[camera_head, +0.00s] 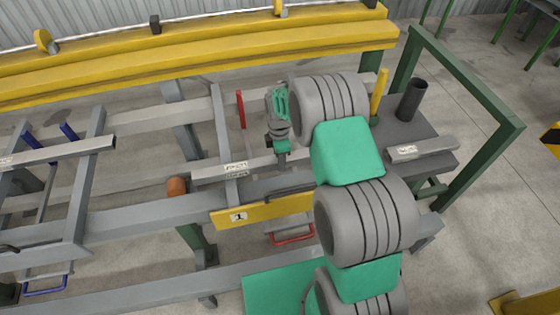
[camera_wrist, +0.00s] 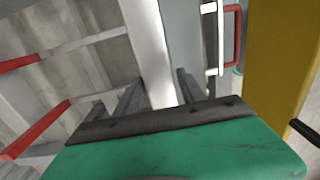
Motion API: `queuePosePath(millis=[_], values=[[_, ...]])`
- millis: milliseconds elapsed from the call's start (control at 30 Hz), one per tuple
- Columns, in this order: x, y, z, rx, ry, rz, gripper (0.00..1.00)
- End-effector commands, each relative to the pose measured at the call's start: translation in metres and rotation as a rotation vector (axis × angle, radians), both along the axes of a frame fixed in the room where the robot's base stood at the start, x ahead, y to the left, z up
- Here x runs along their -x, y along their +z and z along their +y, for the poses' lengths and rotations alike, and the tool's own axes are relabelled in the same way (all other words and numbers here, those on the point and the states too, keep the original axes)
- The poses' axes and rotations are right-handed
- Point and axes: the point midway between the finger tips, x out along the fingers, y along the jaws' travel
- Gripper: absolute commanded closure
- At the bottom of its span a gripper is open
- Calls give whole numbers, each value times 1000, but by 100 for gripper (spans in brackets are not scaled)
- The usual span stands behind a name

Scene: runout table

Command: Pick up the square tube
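A light grey square tube (camera_head: 210,174) with a white label lies across the rack left of my gripper in the head view. My gripper (camera_head: 282,158) points down at the tube's right end. In the wrist view a pale bar (camera_wrist: 150,45), which looks like this tube, runs between the two dark fingers of my gripper (camera_wrist: 160,78). The fingers are apart, one on each side of it. Whether they touch it cannot be told. My arm hides part of the area right of the gripper.
Another labelled tube (camera_head: 60,151) lies on the rack at left. A third labelled piece (camera_head: 425,148) lies on a dark table (camera_head: 430,168) at right, near a dark cylinder (camera_head: 411,99). A red upright (camera_head: 240,109) and a yellow beam (camera_head: 180,62) stand behind my gripper.

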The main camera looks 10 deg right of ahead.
Motion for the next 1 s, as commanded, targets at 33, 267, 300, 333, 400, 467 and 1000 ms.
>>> queuePosePath(millis=[33, 267, 300, 333, 400, 467, 1000], values=[[0, 0, 0, 0, 0, 0, 58], [0, 0, 0, 0, 0, 0, 77], [0, 0, 0, 0, 0, 0, 80], [0, 0, 0, 0, 0, 0, 82], [0, 0, 0, 0, 0, 0, 88], [0, 0, 0, 0, 0, 0, 93], [0, 0, 0, 0, 0, 0, 100]])
